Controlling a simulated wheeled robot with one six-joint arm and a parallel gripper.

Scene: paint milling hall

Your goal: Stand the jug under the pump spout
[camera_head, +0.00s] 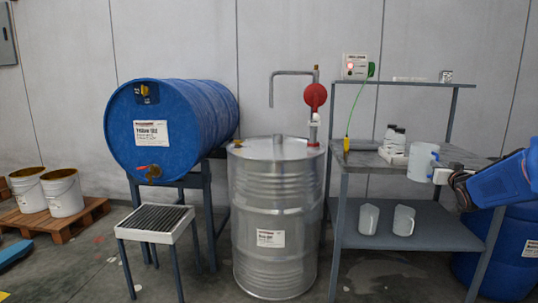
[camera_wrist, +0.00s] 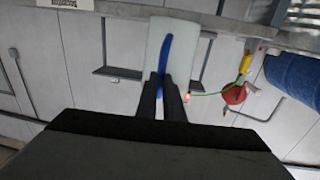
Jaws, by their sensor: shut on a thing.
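A pale translucent jug (camera_head: 420,163) is at the right end of the steel bench, upright or nearly so. My gripper (camera_head: 438,174) comes in from the right and is shut on it. In the wrist view the jug (camera_wrist: 184,32) fills the space ahead of my gripper (camera_wrist: 162,86), with a blue strip, seemingly its handle, between the fingers. I cannot tell whether its base touches the bench. The pump spout (camera_head: 271,90) is a grey pipe bent downward over the left part of the steel drum (camera_head: 275,215), well left of the jug. The pump has a red round part (camera_head: 315,95).
The bench (camera_head: 375,160) holds several white-bodied bottles (camera_head: 394,143); two more jugs (camera_head: 369,219) stand on its lower shelf. A blue drum (camera_head: 170,130) lies on a stand at left, with a grated stool (camera_head: 155,224) before it. A green-yellow cable (camera_head: 357,100) hangs behind the bench.

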